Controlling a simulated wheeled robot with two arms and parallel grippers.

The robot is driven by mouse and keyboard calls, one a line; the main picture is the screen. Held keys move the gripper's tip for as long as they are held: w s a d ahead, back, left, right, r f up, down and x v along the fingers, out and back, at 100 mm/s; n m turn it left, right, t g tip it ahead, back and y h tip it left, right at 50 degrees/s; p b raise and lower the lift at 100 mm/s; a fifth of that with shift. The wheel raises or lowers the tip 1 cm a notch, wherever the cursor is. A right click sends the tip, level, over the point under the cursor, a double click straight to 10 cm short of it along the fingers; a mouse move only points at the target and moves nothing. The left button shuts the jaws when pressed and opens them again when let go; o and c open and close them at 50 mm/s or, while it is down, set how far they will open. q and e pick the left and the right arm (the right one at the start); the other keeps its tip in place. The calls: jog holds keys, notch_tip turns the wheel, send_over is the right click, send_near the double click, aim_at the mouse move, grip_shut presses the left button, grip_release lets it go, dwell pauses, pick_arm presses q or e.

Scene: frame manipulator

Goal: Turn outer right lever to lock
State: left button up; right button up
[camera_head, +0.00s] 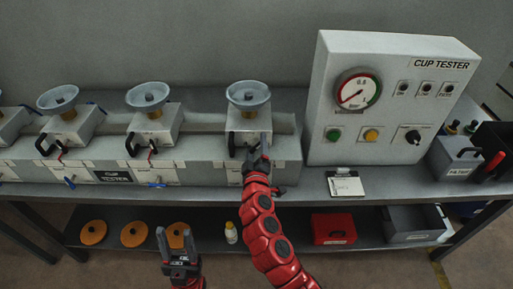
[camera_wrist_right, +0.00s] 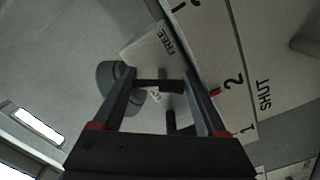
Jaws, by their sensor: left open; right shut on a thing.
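The rightmost cup fixture (camera_head: 247,122) carries a grey dish (camera_head: 248,95) on top. My right gripper (camera_head: 258,161) is at its front and covers much of that area. In the right wrist view, my right gripper (camera_wrist_right: 160,79) is shut on a short dark bar (camera_wrist_right: 158,86), which appears to be the lever. A plate marked FREE (camera_wrist_right: 160,48) is beside it, and a panel marked 1, 2 and SHUT (camera_wrist_right: 238,85) lies to the right. A small red tip (camera_wrist_right: 215,93) shows near the 2. My left gripper (camera_head: 178,262) is open and empty, low in front of the bench.
Other cup fixtures (camera_head: 153,125) stand to the left, with blue handles (camera_head: 157,184) below. The cup tester box (camera_head: 391,100) stands to the right, with a clipboard (camera_head: 345,185) in front. The lower shelf holds orange discs (camera_head: 134,234), a red box (camera_head: 333,229) and a grey bin (camera_head: 413,223).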

jog(key=n, duration=0.2)
jog(key=shift+a+n, duration=0.15)
jog(key=shift+n, duration=0.15)
jog(key=shift+f, duration=0.1)
